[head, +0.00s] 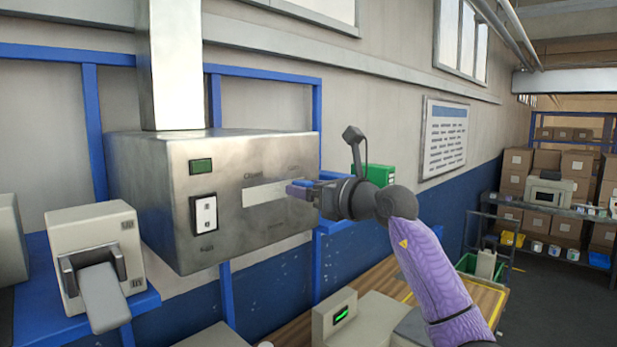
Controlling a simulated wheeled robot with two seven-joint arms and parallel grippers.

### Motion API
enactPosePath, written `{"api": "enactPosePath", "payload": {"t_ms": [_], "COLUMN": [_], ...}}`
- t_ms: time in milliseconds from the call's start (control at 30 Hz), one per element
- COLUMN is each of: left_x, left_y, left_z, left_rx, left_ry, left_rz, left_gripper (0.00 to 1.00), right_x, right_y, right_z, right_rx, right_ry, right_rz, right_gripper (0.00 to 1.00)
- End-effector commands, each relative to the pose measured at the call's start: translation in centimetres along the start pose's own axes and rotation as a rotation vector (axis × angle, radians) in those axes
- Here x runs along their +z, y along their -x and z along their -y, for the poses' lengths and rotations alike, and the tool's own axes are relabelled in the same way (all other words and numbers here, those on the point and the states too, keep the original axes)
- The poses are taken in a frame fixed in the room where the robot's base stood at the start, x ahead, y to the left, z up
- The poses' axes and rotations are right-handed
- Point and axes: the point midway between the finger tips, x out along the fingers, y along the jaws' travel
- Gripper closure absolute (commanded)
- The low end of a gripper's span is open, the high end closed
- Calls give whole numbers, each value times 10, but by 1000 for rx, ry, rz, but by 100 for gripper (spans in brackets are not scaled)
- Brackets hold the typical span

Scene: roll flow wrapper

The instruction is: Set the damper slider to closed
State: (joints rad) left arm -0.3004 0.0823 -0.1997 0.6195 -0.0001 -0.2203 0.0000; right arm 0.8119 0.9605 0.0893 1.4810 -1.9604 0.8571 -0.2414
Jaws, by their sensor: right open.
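The damper housing is a grey metal box (150,190) on the wall, with a vertical duct (176,70) above it. Its front has a pale horizontal slider strip (265,193) with small lettering above it; the left word looks like "Closed". My right gripper (300,189) is open at the right end of this strip, reaching in from the right. A small blue-purple piece shows at its tip; I cannot tell whether it is the slider knob or a fingertip. The gripper hides the strip's right end, and contact is unclear. My left gripper is out of view.
A white device with a lever (100,250) stands at lower left. A green box (380,175) is behind my right wrist.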

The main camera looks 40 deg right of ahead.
Motion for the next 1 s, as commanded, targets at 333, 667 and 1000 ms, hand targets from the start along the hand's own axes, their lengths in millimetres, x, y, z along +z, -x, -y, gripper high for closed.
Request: {"api": "enactPosePath", "payload": {"t_ms": [333, 667, 1000], "left_x": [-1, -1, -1], "left_y": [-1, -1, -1], "left_z": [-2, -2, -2], "left_rx": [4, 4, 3], "left_ry": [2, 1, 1], "left_rz": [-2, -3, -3], "left_gripper": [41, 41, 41], "right_x": [-1, -1, -1], "right_y": [0, 0, 0], "right_z": [0, 0, 0], "right_rx": [0, 0, 0], "right_ry": [0, 0, 0], "right_rz": [0, 0, 0], "right_gripper": [60, 100, 100]}}
